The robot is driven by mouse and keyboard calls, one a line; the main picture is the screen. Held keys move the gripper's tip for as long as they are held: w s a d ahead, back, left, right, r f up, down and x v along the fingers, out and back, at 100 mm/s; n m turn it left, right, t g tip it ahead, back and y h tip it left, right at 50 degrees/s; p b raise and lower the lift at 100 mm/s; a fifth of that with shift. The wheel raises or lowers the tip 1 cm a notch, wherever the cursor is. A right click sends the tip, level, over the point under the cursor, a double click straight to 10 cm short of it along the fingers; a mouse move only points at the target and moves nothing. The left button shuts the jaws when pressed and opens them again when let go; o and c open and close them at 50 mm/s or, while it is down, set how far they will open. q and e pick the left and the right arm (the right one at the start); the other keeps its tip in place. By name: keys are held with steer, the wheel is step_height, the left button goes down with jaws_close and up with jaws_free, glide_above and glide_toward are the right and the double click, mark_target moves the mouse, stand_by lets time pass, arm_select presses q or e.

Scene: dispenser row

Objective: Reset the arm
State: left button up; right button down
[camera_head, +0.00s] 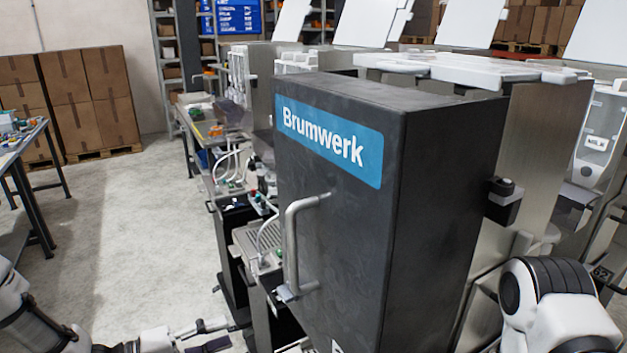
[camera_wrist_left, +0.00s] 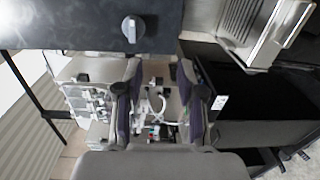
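My left gripper (camera_head: 214,335) shows at the bottom of the head view, low in front of the dark Brumwerk cabinet and left of its handle. In the left wrist view its two fingers (camera_wrist_left: 160,104) stand apart with nothing between them, so it is open and empty. My left arm (camera_head: 40,330) comes in from the lower left corner. My right arm (camera_head: 556,310) shows as a white and black link at the lower right; its gripper is out of view.
The dark cabinet (camera_head: 350,220) with a metal handle (camera_head: 291,245) fills the middle, close to me. Dispensers with white lids (camera_head: 470,70) stand behind it. A table (camera_head: 22,150) is at the left, cartons (camera_head: 95,98) behind. Grey floor (camera_head: 130,225) is clear between.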

arm_select(q)
steer(key=s+d+f+g+y+b, duration=0.2)
steer(key=s+f, duration=0.1)
steer(key=f, duration=0.6)
steer(key=s+d+f+n+g+y+b, duration=0.1)
steer(key=s+d+f+y+b, duration=0.15)
steer(key=f, duration=0.55)
steer(key=s+d+f+g+y+b, duration=0.15)
steer(key=s+f, duration=0.25)
steer(key=f, duration=0.5)
steer(key=s+a+f+m+g+y, duration=0.2)
steer(key=s+a+f+m+y, duration=0.1)
steer(key=s, duration=0.4)
steer(key=s+a+f+m+g+y, duration=0.3)
steer(key=s+a+f+m+y, duration=0.1)
steer(key=s+a+f+y, duration=0.1)
steer(key=shift+s+a+m+y, duration=0.3)
steer(key=shift+s+a+y, duration=0.3)
steer(key=shift+s, duration=0.5)
steer(key=shift+a+f, duration=0.1)
